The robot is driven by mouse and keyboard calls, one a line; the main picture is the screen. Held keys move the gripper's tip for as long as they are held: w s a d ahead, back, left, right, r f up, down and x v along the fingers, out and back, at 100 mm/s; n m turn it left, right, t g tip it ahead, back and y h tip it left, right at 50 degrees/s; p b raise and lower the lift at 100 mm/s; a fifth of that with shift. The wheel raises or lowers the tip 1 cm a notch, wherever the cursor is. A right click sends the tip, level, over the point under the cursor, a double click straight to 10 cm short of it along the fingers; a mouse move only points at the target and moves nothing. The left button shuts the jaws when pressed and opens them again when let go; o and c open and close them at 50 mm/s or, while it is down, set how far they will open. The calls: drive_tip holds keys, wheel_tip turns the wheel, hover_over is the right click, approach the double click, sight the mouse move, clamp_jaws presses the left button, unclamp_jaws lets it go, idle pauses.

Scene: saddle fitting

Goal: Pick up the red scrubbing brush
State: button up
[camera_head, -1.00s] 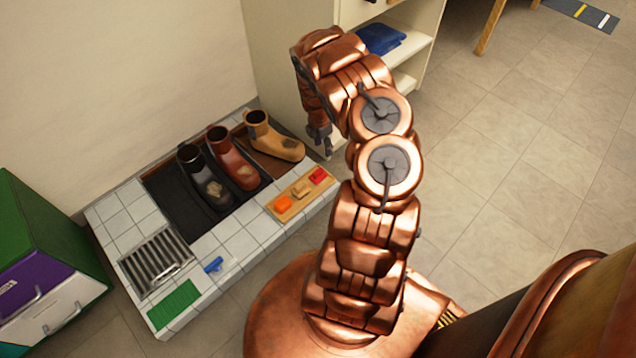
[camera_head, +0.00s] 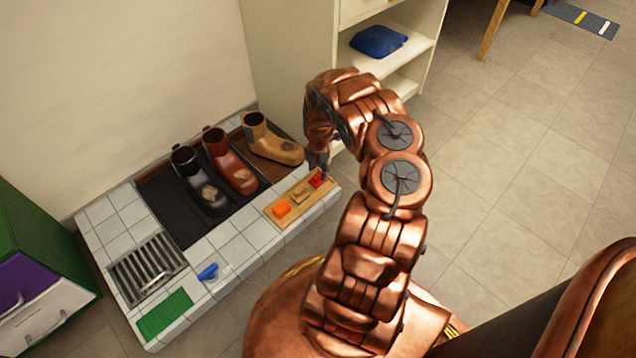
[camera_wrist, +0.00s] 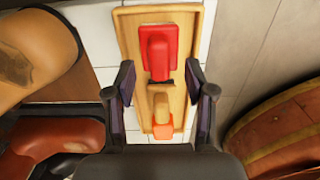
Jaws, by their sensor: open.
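The red scrubbing brush (camera_head: 316,179) lies at the right end of a wooden tray (camera_head: 272,212) on the white tiled platform. In the wrist view the red brush (camera_wrist: 158,52) has a red block with a raised handle, and it lies at the far end of the tray (camera_wrist: 126,30). My gripper (camera_wrist: 157,85) is open above the tray, one finger on each side, with the near end of the red brush between the fingertips. In the head view my gripper (camera_head: 318,168) is over the brush and partly covers it. I cannot tell whether the fingers touch it.
A blue tool (camera_head: 208,271), a green mat (camera_head: 165,314) and a metal grate (camera_head: 148,268) are to the left. A shelf unit (camera_head: 290,60) stands close behind my gripper.

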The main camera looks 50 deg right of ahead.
sight(318, 174)
wheel_tip(318, 174, down, 3)
drive_tip(key=shift+f+b, duration=0.2)
drive_tip(key=shift+b, duration=0.6)
drive_tip(key=shift+r, duration=0.1)
clamp_jaws()
